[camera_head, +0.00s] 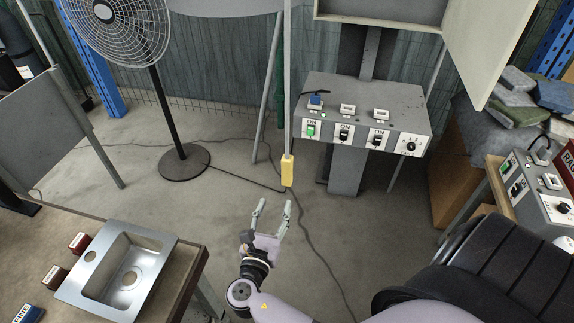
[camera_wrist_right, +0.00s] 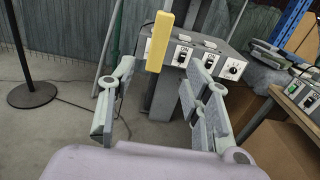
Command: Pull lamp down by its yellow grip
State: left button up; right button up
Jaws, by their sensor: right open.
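The yellow grip (camera_head: 287,171) hangs at the lower end of a thin grey vertical rod (camera_head: 288,80) in the head view. The lamp itself is not clearly visible. My right gripper (camera_head: 273,207) is open and empty, a little below and to the left of the grip in that view. In the right wrist view the yellow grip (camera_wrist_right: 159,42) shows beyond and above the open fingers (camera_wrist_right: 160,108), apart from them and slightly tilted. My left gripper is not in view.
A grey control box (camera_head: 355,108) with switches stands behind the grip. A fan (camera_head: 183,160) stands at the left, and a metal sink (camera_head: 117,268) lies on a table at lower left. A black chair-like object (camera_head: 490,265) is at lower right. Floor around the gripper is clear except cables.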

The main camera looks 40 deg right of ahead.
aim_at(286, 172)
jog(key=p+x, duration=0.3)
jog(key=x, duration=1.2)
jog(key=shift+d, duration=0.15)
grip_shut()
